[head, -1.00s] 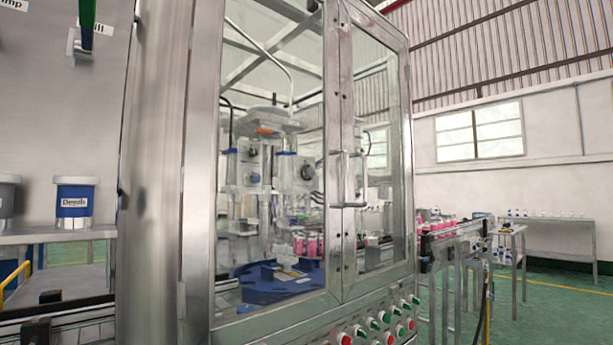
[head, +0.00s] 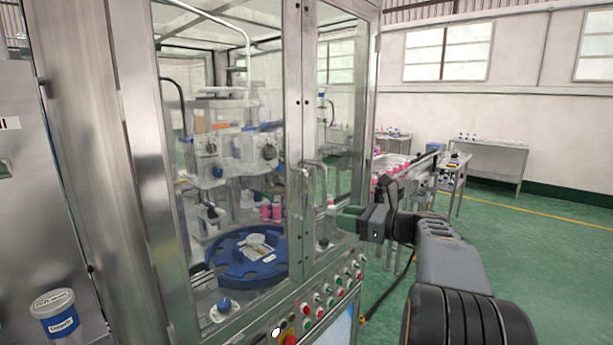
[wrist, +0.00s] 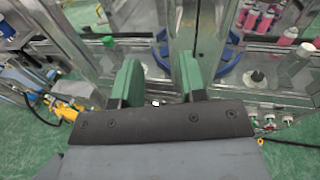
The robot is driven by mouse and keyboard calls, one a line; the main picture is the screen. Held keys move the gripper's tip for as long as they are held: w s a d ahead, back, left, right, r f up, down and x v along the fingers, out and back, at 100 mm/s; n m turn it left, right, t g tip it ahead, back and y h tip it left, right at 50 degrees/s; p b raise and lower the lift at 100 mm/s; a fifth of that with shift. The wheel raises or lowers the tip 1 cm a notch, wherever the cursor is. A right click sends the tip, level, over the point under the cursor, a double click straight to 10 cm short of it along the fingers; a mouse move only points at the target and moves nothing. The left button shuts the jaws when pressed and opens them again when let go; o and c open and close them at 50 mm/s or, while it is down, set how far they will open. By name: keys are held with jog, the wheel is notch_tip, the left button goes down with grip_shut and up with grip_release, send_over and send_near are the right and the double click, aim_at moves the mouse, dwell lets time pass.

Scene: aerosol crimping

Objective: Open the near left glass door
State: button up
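The near left glass door (head: 225,140) is a tall pane in a steel frame on the front of the machine. It looks closed against the narrower right glass door (head: 342,120). Upright metal handles (head: 308,205) stand side by side where the two doors meet. My gripper (head: 350,215) is in front of the right door, to the right of the handles. In the wrist view, its two green fingers (wrist: 158,82) are apart with nothing held between them. Upright door-frame and handle parts (wrist: 162,45) show just beyond the fingertips. I cannot tell whether they touch.
A blue round turntable (head: 245,268) sits inside the machine behind the glass. A panel of coloured buttons (head: 320,298) lies below the doors. A conveyor with pink cans (head: 392,178) stands behind at the right. Green floor (head: 560,250) is open at the right.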

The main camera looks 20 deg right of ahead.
jog(key=d+r, duration=0.1)
jog(key=r, duration=0.1)
jog(key=p, duration=0.4)
send_over(306, 220)
jog(key=shift+w+d+r+m+t, duration=0.1)
jog(key=shift+w+r+m+t, duration=0.05)
jog(key=shift+w+m+t, duration=0.2)
jog(key=shift+s, duration=0.1)
grip_shut()
